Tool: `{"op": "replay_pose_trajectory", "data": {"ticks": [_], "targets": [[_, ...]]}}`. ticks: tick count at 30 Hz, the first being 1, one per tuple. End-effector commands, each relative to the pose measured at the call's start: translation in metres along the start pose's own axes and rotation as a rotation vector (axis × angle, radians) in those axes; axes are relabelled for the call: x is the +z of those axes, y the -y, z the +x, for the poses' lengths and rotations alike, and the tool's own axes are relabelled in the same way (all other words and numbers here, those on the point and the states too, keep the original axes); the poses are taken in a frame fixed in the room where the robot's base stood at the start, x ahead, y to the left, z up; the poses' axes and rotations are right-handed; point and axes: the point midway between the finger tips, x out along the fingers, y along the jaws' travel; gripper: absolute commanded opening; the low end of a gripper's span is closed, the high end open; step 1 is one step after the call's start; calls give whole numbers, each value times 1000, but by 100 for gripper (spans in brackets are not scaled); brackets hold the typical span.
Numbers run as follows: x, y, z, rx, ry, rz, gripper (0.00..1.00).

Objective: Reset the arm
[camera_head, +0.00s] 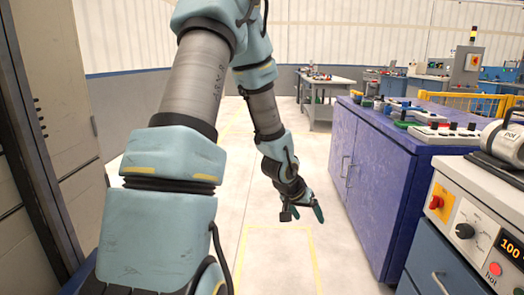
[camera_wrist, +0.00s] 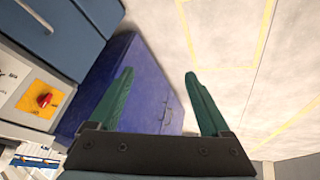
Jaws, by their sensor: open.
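My arm hangs down across the middle of the head view, and my gripper (camera_head: 304,216) is at its end, above the open floor. In the wrist view my gripper (camera_wrist: 160,92) shows two green fingers spread wide apart with nothing between them. Beyond the fingers are the blue cabinet (camera_wrist: 150,80) and the pale floor. No pipe can be made out in either view.
A blue cabinet (camera_head: 382,175) with small devices on top stands right of my gripper. A white control unit (camera_head: 470,225) with a red knob is at the near right. A workbench (camera_head: 325,88) stands farther back. Floor (camera_head: 280,255) with yellow lines is clear below my gripper.

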Motion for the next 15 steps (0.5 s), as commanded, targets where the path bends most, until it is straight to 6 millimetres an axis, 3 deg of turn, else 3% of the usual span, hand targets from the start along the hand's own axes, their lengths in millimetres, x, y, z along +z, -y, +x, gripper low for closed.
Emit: {"op": "replay_pose_trajectory", "data": {"ticks": [1,3,6,10,15], "targets": [[7,23,-26,-79,29,-18,81],[24,50,-60,-173,82,-57,81],[50,74,-103,-262,154,-123,81],[81,87,-147,-318,227,-209,81],[116,86,-190,-333,296,-312,81]]}}
